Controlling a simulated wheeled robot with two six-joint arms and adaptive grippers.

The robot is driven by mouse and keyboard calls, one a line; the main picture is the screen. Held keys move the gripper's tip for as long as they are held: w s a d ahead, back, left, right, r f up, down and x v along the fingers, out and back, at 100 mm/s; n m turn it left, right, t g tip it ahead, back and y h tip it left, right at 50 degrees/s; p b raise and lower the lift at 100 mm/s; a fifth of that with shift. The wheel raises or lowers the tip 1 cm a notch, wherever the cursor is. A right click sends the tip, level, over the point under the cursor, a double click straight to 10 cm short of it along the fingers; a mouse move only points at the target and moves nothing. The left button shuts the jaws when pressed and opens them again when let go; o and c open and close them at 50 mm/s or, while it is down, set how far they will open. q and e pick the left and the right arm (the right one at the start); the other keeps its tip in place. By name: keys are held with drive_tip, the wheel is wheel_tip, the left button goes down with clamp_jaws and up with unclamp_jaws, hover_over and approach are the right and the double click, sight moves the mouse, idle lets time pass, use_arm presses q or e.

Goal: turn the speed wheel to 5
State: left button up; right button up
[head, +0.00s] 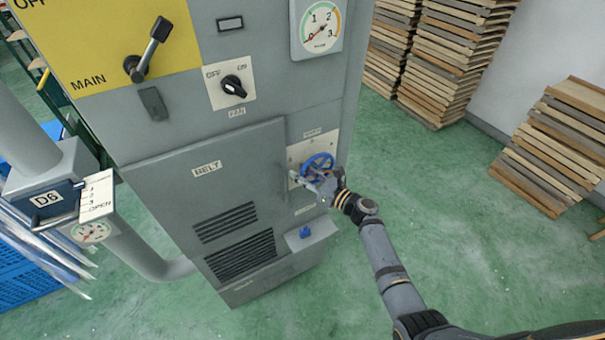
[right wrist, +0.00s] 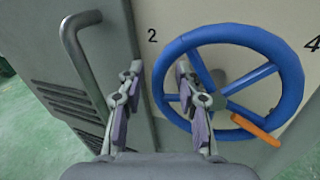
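The blue speed wheel (head: 319,161) sits on a pale plate (head: 299,153) on the lower right of the grey cabinet. In the right wrist view the wheel (right wrist: 293,87) has several spokes and an orange piece (right wrist: 256,129) at its lower right. The numbers 2 and 4 show on the plate, left and right of the wheel. My right gripper (right wrist: 159,68) is open, its fingers apart. The wheel's left rim shows between them, and the right finger overlaps the wheel. Contact cannot be told. In the head view my right gripper (head: 322,184) is at the wheel. My left gripper is out of view.
A vertical door handle (right wrist: 82,60) stands left of the gripper. The BELT door (head: 190,190) is closed. A blue knob (head: 305,232) is below the wheel. A gauge (head: 319,25) and FAN switch (head: 233,86) are above. Green floor (head: 440,190) right of the cabinet is clear.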

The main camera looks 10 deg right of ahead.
drive_tip(key=v, duration=1.1)
drive_tip(key=shift+s+d, duration=0.25)
drive_tip(key=shift+s, duration=0.05)
drive_tip(key=shift+f, duration=0.1)
